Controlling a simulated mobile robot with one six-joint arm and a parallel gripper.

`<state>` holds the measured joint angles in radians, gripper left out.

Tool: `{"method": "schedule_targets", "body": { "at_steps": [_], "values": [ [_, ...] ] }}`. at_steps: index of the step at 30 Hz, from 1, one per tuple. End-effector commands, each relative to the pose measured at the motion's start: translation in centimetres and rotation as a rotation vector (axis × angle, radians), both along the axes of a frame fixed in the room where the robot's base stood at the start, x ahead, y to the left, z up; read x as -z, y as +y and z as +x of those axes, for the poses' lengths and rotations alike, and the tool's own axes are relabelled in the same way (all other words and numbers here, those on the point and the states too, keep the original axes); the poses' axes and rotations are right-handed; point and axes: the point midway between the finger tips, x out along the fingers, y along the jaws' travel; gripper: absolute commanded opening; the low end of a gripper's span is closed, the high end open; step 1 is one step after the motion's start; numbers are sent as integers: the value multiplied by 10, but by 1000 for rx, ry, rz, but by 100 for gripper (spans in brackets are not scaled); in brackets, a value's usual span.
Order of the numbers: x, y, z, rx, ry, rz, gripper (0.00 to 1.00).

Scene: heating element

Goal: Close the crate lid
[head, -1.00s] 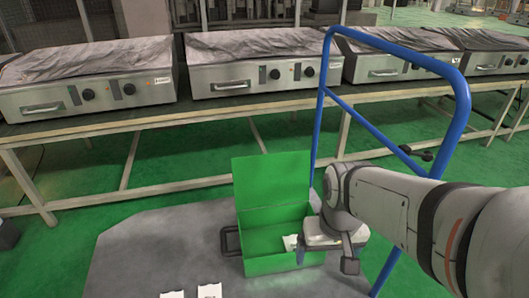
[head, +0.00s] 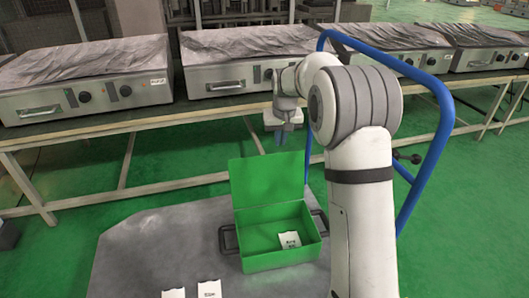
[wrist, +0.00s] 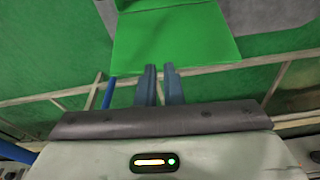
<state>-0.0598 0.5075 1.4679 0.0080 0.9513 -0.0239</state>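The green crate (head: 281,262) stands on a grey platform, its front facing me. Its lid (head: 267,182) is open and stands up along the back edge. A white packet (head: 289,240) lies inside the crate. My gripper (head: 281,147) is above and behind the lid's top edge, towards its right side, and points down. In the wrist view my gripper (wrist: 160,68) has its two fingers close together with only a narrow gap and nothing between them. The green lid (wrist: 172,45) lies just beyond the fingertips there; I cannot tell if they touch it.
A blue rail (head: 445,115) arches up on the right, around my arm. A long bench (head: 130,125) with several steel heating units (head: 85,90) runs behind. Two white packets (head: 209,288) lie on the grey platform (head: 150,245) at the front.

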Motion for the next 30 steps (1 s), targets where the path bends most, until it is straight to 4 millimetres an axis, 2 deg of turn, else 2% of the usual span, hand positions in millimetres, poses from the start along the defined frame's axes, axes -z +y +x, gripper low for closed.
{"method": "schedule_targets", "body": {
  "at_steps": [1,6,12,18,25,30],
  "values": [
    [5,4,20,-5,-3,0,3],
    [28,16,77,-22,-27,2,0],
    [62,30,129,-40,-53,4,0],
    [85,38,154,-50,-69,6,0],
    [101,40,162,-52,-73,6,0],
    [131,41,169,-52,-71,6,0]
  ]
}}
